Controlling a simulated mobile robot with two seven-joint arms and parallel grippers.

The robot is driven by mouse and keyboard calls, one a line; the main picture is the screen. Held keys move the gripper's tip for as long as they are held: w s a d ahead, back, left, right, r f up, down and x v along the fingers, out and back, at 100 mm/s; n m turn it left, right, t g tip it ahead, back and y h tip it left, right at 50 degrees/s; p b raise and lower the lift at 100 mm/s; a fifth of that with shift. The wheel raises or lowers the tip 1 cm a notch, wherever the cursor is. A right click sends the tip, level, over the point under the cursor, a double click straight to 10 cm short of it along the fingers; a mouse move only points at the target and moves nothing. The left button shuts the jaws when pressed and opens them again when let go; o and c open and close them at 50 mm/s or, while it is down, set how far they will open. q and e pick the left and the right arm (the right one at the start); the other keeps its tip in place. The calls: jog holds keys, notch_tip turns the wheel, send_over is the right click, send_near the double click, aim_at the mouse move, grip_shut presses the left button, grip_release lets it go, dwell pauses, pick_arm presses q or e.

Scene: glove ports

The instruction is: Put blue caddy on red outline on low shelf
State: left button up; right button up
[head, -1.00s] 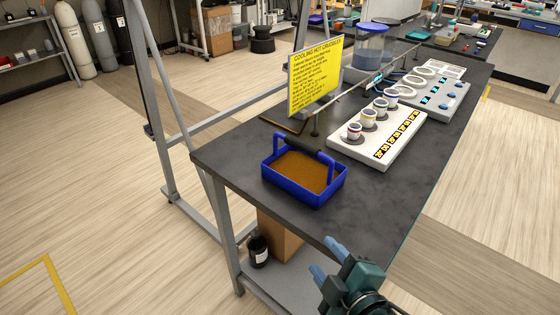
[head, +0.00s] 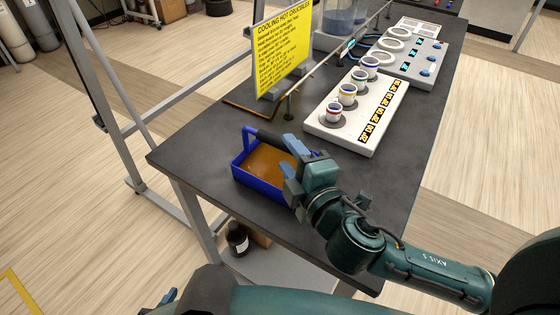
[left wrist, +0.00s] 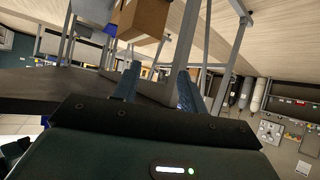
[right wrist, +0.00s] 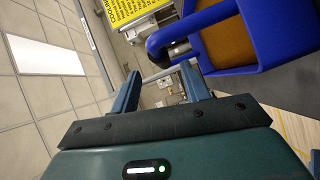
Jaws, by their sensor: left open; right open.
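The blue caddy (head: 258,186), with a brown inside and a dark-gripped handle, stands upright on the dark bench top. My right gripper (head: 293,168) is open over the caddy's right side, near the handle's end. In the right wrist view the caddy (right wrist: 228,36) and its handle lie just beyond the open fingers (right wrist: 160,88); no grip shows. My left gripper (left wrist: 158,88) is open and empty in the left wrist view; only a fingertip shows low in the head view. The low shelf (head: 282,272) is partly visible under the bench. The red outline is not visible.
A dark bottle (head: 237,238) and a cardboard box (head: 260,238) stand on the low shelf. A yellow sign (head: 283,50) and a white tray of crucibles (head: 377,135) stand behind the caddy. A bench leg (head: 196,225) borders the shelf.

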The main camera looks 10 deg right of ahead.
aim_at(280, 147)
jog(key=shift+p+x, duration=0.6)
jog(key=shift+x, duration=2.45)
jog(key=shift+a+f, duration=0.1)
jog(key=shift+f, duration=0.05)
jog(key=shift+c, duration=0.4)
grip_shut()
